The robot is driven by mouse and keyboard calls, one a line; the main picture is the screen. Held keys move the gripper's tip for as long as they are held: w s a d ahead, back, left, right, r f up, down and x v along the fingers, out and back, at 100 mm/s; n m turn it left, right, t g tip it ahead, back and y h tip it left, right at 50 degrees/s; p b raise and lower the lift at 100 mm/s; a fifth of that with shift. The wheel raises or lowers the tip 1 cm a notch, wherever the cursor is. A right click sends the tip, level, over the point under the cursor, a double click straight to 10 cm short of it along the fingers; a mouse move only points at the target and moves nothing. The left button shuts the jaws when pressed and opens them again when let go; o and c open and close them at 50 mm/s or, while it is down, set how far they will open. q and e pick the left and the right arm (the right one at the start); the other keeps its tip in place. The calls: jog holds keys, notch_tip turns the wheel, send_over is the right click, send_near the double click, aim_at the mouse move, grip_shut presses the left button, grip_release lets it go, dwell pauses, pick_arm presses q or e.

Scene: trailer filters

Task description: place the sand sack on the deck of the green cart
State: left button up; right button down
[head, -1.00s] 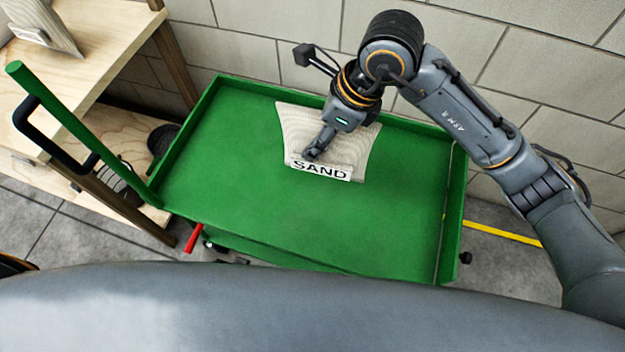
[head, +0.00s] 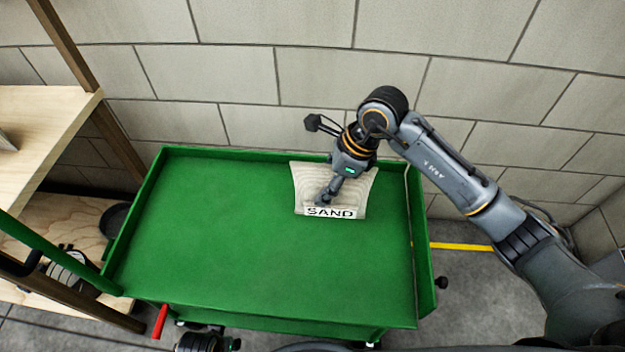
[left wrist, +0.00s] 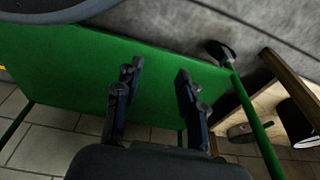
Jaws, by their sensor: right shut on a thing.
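The sand sack (head: 300,185) is pale, with a white label reading SAND. It shows upright to my view over the back right part of the green cart's deck (head: 230,245). My right gripper (head: 325,198) is shut on the sack just above its label. I cannot tell whether the sack's underside touches the deck. The deck is otherwise bare, with low raised rims. In the left wrist view my left gripper (left wrist: 158,75) is open and empty, with the green cart (left wrist: 70,65) beyond its fingers.
A block wall (head: 230,60) stands behind the cart. Wooden shelving (head: 45,130) is at the left, close to the cart's green handle (head: 50,250). A red lever (head: 160,321) sticks out at the cart's front left. A yellow floor line (head: 460,247) runs at the right.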

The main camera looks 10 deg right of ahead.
jog(key=shift+w+d+f, duration=0.3)
jog(key=shift+f, duration=0.05)
notch_tip(320, 180, down, 3)
jog(key=shift+d+f, duration=0.1)
pick_arm(q)
jog(key=shift+w+r, duration=0.5)
jog(key=shift+r, duration=0.35)
jog(key=shift+s+f+b, duration=0.1)
jog(key=shift+s+b, duration=0.05)
jog(key=shift+b, duration=0.15)
pick_arm(e)
jog(key=shift+f, duration=0.1)
jog(key=c, duration=0.8)
grip_release()
jog(key=shift+f, duration=0.15)
jog(key=shift+c, duration=0.2)
pick_arm(q)
jog(key=shift+r, duration=0.25)
pick_arm(e)
jog(key=o, duration=0.4)
jog(key=shift+c, duration=0.2)
